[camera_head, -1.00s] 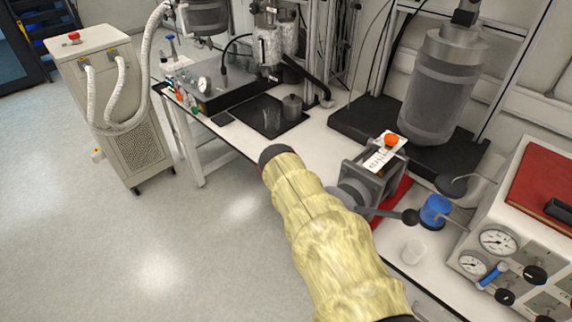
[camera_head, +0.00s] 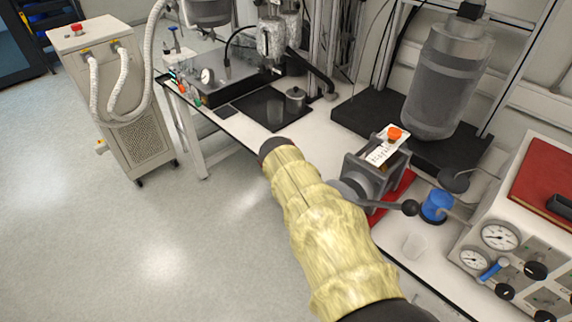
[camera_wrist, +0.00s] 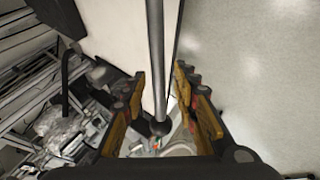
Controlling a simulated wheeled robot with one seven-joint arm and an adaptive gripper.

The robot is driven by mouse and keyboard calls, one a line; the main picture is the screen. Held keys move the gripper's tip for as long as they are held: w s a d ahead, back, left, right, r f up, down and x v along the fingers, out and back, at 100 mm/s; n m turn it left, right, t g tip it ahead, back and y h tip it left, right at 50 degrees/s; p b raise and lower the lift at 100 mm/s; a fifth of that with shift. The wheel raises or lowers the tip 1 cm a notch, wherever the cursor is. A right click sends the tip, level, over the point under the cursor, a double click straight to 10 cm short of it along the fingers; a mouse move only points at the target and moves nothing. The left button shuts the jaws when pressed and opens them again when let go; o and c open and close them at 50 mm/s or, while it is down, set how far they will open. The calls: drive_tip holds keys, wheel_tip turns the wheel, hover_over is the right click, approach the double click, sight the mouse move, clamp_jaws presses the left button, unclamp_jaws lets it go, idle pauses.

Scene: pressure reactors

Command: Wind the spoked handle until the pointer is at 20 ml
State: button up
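The grey press-like device (camera_head: 362,172) stands on the bench, with a white scale plate (camera_head: 380,152) and an orange-red knob (camera_head: 394,133) on top. The pointer and its reading are too small to make out. A dark spoke of the handle ends in a black ball (camera_head: 410,207) at the device's front right.
A gauge panel (camera_head: 500,237) is at the right and a large grey vessel (camera_head: 447,80) behind. The floor (camera_head: 150,250) at the left is free.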

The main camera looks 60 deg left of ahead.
drive_tip(key=shift+r, duration=0.1)
drive_tip(key=v, duration=1.1)
drive_tip(key=shift+s+d+r, duration=0.2)
drive_tip(key=shift+d, duration=0.1)
drive_tip(key=shift+o, duration=0.2)
